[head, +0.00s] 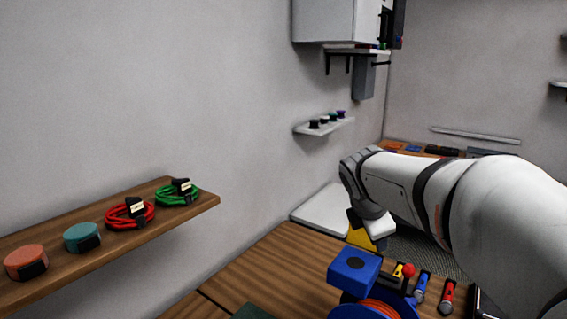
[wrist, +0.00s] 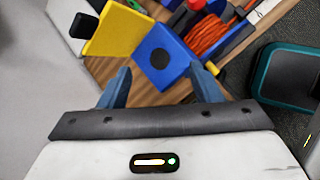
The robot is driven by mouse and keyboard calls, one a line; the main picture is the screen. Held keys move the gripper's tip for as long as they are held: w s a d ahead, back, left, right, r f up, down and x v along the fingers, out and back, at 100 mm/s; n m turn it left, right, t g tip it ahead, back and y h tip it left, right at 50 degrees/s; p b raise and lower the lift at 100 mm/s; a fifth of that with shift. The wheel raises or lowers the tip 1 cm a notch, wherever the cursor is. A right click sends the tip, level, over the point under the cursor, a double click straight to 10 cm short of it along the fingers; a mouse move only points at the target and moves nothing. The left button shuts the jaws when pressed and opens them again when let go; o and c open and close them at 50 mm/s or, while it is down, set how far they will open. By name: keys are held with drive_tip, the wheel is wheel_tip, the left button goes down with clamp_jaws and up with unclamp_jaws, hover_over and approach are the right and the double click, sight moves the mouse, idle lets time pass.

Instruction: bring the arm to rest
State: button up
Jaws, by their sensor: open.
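My arm reaches in from the right in the head view, its white links bent down over the wooden bench (head: 262,268). In the wrist view my gripper (wrist: 161,76) is open, its two blue-grey fingers spread wide. A blue block with a dark round spot (wrist: 161,57) shows beyond and between the fingertips. I cannot tell how far below them it is, and nothing looks gripped. The same blue block (head: 354,266) is on the bench in the head view. A yellow piece (wrist: 114,30) lies beside it. The fingers are not clear in the head view.
An orange-red cable reel (head: 378,311) and several small tools stand beside the blue block. A wooden shelf (head: 190,208) at left carries red and green cable coils and two round pieces. A teal-rimmed dark bin (wrist: 290,75) is right in the wrist view.

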drive_tip(key=s+a+f+m+g+y+b, duration=0.1)
drive_tip(key=s+a+f+m+y+b, duration=0.1)
drive_tip(key=s+f+m, duration=0.5)
drive_tip(key=s+a+f+m+g+y+b, duration=0.1)
drive_tip(key=s+a+f+m+b, duration=0.1)
drive_tip(key=s+f+m, duration=0.5)
drive_tip(key=s+a+m, duration=0.1)
drive_tip(key=s+m, duration=0.4)
drive_tip(key=s, duration=0.1)
drive_tip(key=shift+s+f+m+y, duration=0.35)
drive_tip(key=shift+s+m+y, duration=0.05)
idle(0.5)
